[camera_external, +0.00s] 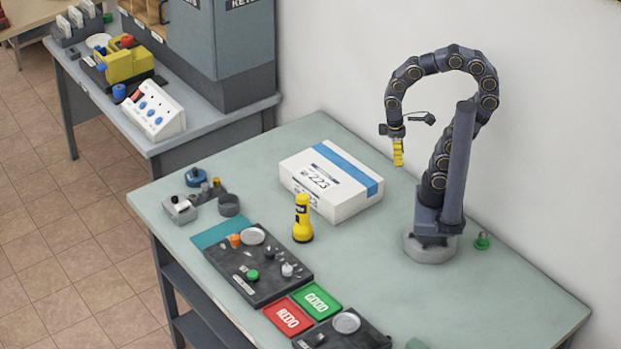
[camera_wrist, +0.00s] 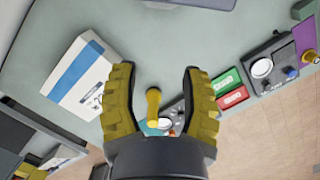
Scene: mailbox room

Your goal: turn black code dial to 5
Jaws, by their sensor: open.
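My gripper (camera_external: 398,152) hangs in the air above the table, right of the white box. In the wrist view my gripper (camera_wrist: 158,72) has its two yellow fingers spread wide with nothing held. A dark control panel (camera_external: 285,258) lies on the table with orange, green and pale knobs and a round light disc. A second dark panel (camera_external: 368,338) at the bottom edge carries a small black knob (camera_external: 318,339) and another disc. I cannot tell which knob is the black code dial, and no setting is readable. Both panels are well away from my gripper.
A yellow flashlight (camera_external: 302,220) stands upright between the white box (camera_external: 330,180) and the first panel. Green GOOD (camera_external: 316,302) and red REDO (camera_external: 288,317) plates lie between the panels. Small grey devices (camera_external: 180,208) sit at the left edge. The table's right side is mostly clear.

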